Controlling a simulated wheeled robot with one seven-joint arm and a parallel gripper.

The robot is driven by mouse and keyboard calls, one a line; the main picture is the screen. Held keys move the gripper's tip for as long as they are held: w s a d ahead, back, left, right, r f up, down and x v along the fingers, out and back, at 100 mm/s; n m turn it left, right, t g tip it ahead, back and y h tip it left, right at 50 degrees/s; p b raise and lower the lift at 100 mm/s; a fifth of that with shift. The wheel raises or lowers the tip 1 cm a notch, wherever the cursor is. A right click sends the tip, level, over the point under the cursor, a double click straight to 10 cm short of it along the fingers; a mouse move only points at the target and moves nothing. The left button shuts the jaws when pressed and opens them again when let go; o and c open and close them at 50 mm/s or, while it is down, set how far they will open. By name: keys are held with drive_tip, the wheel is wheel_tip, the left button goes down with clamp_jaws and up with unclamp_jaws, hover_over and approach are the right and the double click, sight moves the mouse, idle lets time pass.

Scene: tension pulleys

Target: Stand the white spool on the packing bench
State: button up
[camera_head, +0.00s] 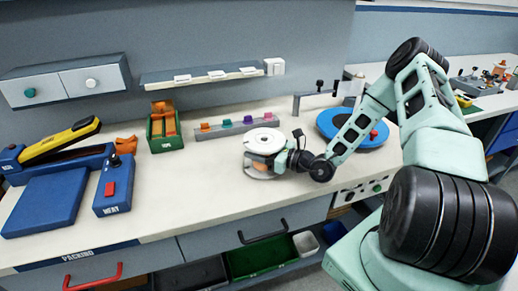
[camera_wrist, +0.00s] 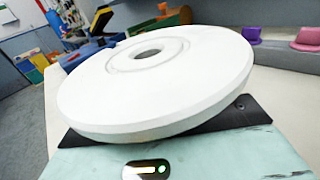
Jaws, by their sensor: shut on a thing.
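The white spool (camera_head: 264,141) is over the middle of the packing bench (camera_head: 190,195), with its round flange facing up and an orange-brown core below it. It looks roughly upright; I cannot tell whether its lower flange touches the bench top. My gripper (camera_head: 277,158) comes in from the right and is shut on the spool between its flanges. In the wrist view the spool's upper flange (camera_wrist: 155,85) with its centre hole fills most of the picture and hides the fingers.
Behind the spool is a grey rail (camera_head: 235,127) with coloured pegs. A blue round turntable (camera_head: 350,127) lies to the right, a green bin (camera_head: 165,128) to the back left. A blue box with a red switch (camera_head: 113,185) stands left. The bench front left of the spool is clear.

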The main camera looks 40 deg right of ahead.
drive_tip(key=o, duration=1.5)
drive_tip(key=shift+f, duration=0.1)
drive_tip(key=shift+c, duration=0.2)
drive_tip(key=shift+s, duration=0.1)
drive_tip(key=b+v, duration=0.2)
drive_tip(key=v, duration=1)
